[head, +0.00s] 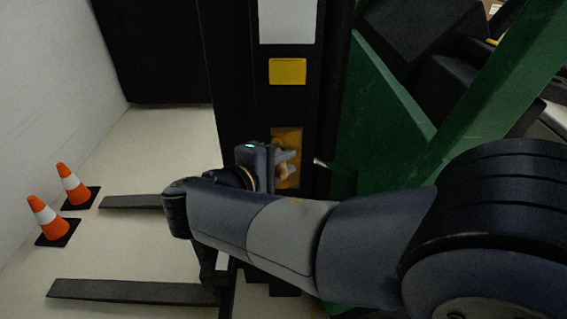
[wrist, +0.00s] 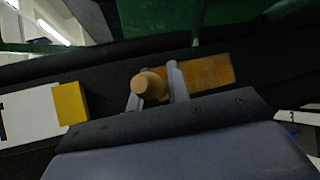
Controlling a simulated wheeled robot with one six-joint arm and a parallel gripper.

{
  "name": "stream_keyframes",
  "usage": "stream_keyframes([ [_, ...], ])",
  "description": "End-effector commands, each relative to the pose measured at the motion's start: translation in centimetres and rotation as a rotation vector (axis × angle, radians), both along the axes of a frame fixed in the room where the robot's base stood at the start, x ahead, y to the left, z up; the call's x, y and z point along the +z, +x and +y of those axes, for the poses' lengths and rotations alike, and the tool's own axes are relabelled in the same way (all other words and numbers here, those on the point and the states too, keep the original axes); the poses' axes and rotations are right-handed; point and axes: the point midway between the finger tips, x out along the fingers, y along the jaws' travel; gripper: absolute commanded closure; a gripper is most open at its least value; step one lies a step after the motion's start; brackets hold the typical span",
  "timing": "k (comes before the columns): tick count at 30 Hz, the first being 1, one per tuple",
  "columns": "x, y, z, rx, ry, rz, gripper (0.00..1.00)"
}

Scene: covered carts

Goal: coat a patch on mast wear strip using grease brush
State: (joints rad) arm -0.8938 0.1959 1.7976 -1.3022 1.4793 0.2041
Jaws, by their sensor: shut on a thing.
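The grease brush (wrist: 151,87) shows in the wrist view as a round tan handle between my fingers. My gripper (wrist: 157,85) is shut on it. In the head view my gripper (head: 284,163) is in front of the mast, beside an orange-brown patch (head: 290,143) that looks like the mast wear strip. The strip also shows in the wrist view (wrist: 210,74), just behind the right finger. The brush's bristle end is hidden, so I cannot tell whether it touches the strip.
A yellow label (head: 287,71) and a white plate (head: 287,20) sit higher on the black mast. Two orange cones (head: 46,217) stand on the floor at left near two dark forks (head: 135,291). A green truck frame (head: 385,100) is close on the right.

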Motion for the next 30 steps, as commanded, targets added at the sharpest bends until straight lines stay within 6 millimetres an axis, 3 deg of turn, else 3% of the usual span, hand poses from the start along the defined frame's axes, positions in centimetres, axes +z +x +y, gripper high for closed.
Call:
stream_keyframes([
  [22,3.1,-0.1,0.0,0.001,0.001,-0.004,1.00],
  [30,3.2,-0.1,0.0,0.001,0.000,-0.002,1.00],
])
